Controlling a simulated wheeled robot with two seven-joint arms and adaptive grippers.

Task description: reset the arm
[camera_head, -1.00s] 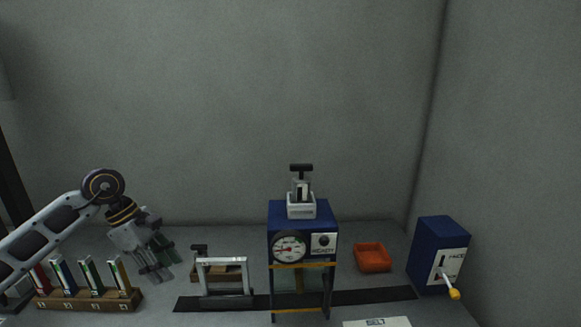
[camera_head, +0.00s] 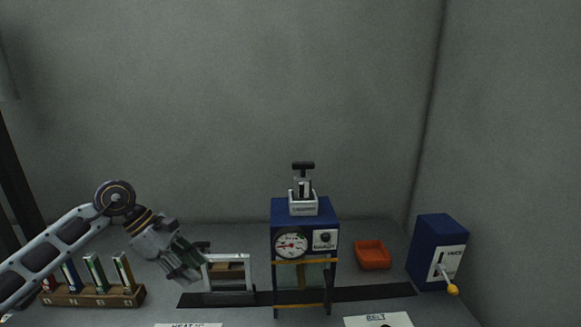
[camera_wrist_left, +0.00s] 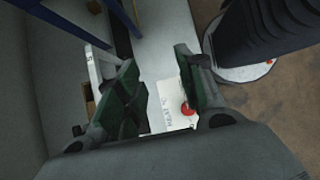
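My left gripper (camera_head: 188,268) hangs over the left part of the table, in front of the white frame (camera_head: 228,298), and partly covers its left side in the head view. In the left wrist view the fingers of my left gripper (camera_wrist_left: 157,70) are spread apart with nothing between them. Beyond them lies a white plate marked HEAT (camera_wrist_left: 172,112) with a red button, also at the lower edge of the head view (camera_head: 190,325). My right gripper is in neither view.
A wooden rack (camera_head: 92,297) with several coloured upright pieces stands left. A blue press with gauge (camera_head: 304,212) stands mid-table on a black strip (camera_head: 370,296). To its right are an orange tray (camera_head: 373,257), a blue lever box (camera_head: 437,250) and a BELT plate (camera_head: 365,322).

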